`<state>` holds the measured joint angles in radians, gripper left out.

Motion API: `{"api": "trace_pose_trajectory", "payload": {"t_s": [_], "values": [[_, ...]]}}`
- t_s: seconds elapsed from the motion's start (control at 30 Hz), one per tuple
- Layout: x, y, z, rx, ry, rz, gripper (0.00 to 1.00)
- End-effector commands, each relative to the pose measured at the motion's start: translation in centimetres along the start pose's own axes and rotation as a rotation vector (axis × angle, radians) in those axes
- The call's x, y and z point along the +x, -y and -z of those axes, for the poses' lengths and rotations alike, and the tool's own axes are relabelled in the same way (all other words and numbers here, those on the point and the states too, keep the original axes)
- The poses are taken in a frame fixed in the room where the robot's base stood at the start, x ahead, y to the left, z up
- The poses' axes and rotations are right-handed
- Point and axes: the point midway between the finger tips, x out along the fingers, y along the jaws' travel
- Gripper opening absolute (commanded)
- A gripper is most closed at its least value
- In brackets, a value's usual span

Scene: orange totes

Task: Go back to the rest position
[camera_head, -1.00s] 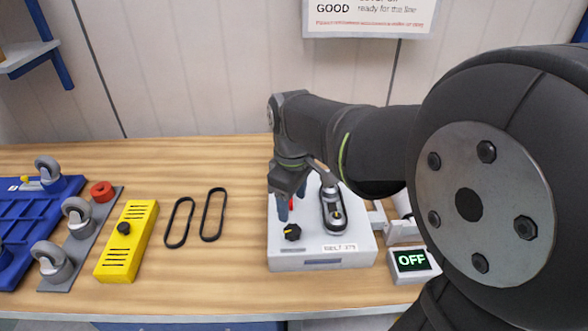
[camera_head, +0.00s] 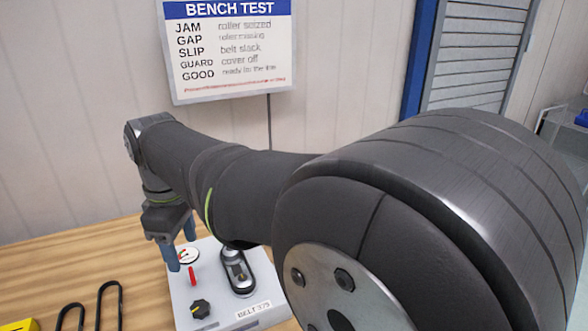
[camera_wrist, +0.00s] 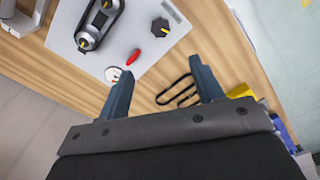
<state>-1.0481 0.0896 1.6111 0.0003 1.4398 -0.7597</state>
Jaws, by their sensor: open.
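My gripper (camera_head: 180,250) hangs at the end of my arm, fingers pointing down, at the back left corner of the white bench-test unit (camera_head: 214,262). Its two blue-grey fingers are apart and nothing is between them. In the wrist view the open fingers of my gripper (camera_wrist: 164,92) show with the table beyond. The unit carries a round gauge (camera_head: 188,255), a red lever (camera_head: 193,275), a black knob (camera_head: 201,309) and a dark belt-and-roller piece (camera_head: 238,272). My arm hides the unit's right part.
Two black belts (camera_head: 109,305) lie left of the unit on the wooden table (camera_head: 60,262). A yellow box (camera_head: 18,325) shows at the lower left edge. A bench-test sign (camera_head: 228,50) hangs on the wall behind. The table's back left is clear.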

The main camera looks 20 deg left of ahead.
Motion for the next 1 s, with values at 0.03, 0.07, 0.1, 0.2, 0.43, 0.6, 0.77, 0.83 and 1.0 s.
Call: {"api": "trace_pose_trajectory", "payload": {"t_s": [0.03, 0.07, 0.1, 0.2, 0.43, 0.6, 0.77, 0.83, 1.0], "values": [[0.0, 0.0, 0.0, 0.0, 0.0, 0.0, 0.61], [0.0, 0.0, 0.0, 0.0, 0.0, 0.0, 0.61], [0.1, 0.0, 0.0, 0.0, 0.001, 0.0, 0.61], [0.7, 0.0, 0.0, 0.0, 0.002, 0.002, 0.61], [4.3, 0.1, -0.1, 0.0, 0.004, 0.003, 0.61], [7.8, 0.1, -0.1, 0.0, 0.004, 0.003, 0.61], [11.0, 0.1, -0.1, 0.0, 0.004, 0.004, 0.61], [12.4, 0.1, -0.1, 0.0, 0.005, 0.004, 0.61], [15.2, 0.0, -0.1, 0.0, 0.003, 0.003, 0.61]]}}
